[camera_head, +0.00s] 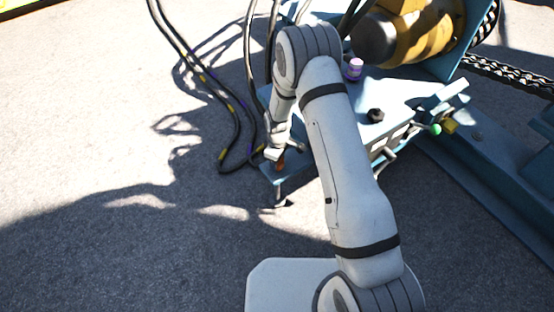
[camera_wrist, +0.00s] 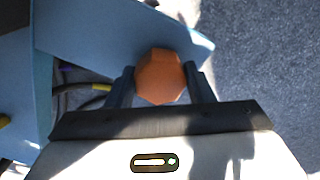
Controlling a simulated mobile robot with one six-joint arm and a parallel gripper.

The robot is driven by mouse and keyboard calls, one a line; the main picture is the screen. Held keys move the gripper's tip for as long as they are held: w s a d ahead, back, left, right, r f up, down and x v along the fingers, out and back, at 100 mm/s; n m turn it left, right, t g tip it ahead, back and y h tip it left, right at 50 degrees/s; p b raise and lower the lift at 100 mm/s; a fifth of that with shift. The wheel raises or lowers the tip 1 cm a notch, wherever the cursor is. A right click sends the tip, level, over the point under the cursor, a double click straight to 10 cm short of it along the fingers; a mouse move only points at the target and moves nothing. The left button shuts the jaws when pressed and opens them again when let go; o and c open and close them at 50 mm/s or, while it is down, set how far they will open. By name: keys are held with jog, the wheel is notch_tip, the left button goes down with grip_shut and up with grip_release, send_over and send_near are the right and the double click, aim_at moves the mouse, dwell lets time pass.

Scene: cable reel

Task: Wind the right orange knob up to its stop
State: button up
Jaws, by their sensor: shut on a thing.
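An orange knob (camera_wrist: 160,78) with a faceted outline sits in the middle of the wrist view, against a blue panel (camera_wrist: 95,35). My gripper (camera_wrist: 160,84) has one dark finger on each side of the knob and is shut on it. In the head view my gripper (camera_head: 277,160) reaches down at the left end of the blue machine, where a small orange part (camera_head: 280,166) shows beside it. My arm hides part of the machine's front, and a second orange knob cannot be made out.
Black cables (camera_head: 238,110) hang behind my gripper. Open ground (camera_head: 90,150) lies to the left.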

jog(key=shift+a+n, duration=0.15)
jog(key=shift+n, duration=1.45)
jog(key=shift+s, duration=0.1)
jog(key=o, duration=0.9)
notch_tip(320, 180, up, 8)
jog(key=p, duration=0.3)
jog(key=shift+f, duration=0.1)
